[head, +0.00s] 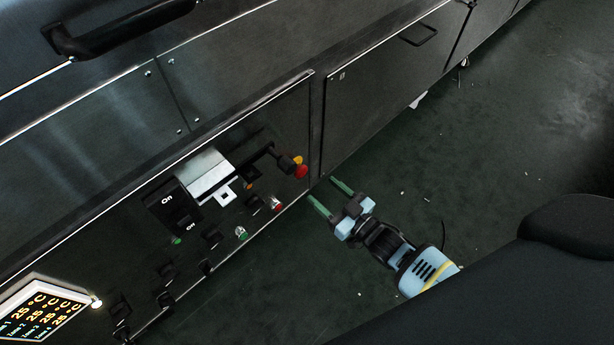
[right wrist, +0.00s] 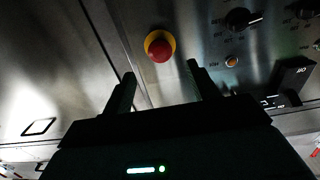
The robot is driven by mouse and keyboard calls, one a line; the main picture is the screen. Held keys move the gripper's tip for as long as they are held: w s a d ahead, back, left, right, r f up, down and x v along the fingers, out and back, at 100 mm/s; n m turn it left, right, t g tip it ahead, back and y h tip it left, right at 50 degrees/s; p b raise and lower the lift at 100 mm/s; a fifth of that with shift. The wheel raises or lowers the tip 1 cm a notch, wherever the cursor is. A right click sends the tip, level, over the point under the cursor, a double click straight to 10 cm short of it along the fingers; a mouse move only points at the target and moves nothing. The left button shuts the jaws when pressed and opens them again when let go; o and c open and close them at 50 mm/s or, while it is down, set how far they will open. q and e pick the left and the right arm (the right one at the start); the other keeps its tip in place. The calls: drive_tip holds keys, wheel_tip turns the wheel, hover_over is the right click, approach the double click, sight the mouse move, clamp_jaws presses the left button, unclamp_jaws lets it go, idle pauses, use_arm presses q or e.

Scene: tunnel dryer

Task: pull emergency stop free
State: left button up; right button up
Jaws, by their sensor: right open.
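The emergency stop (head: 301,171) is a red mushroom button with a yellow collar, at the right end of the dryer's control panel. In the right wrist view the emergency stop (right wrist: 160,47) shows ahead of the fingers, between their lines and slightly nearer the left one. My right gripper (head: 330,193) is open and empty, with its green fingers pointing at the panel, apart from the button. In the right wrist view the two dark fingers of my right gripper (right wrist: 161,84) stand wide apart. My left gripper is not in view.
A black rotary switch (head: 287,162) sits close beside the button. The panel also carries a red button (head: 276,204), a green button (head: 241,233) and a lit temperature display (head: 45,312). A door with a handle (head: 418,35) lies to the right. The floor (head: 480,150) is mostly clear.

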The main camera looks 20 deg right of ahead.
sight(304, 174)
drive_tip(key=b+x, duration=0.2)
drive_tip(key=x, duration=0.5)
drive_tip(key=shift+f, duration=0.15)
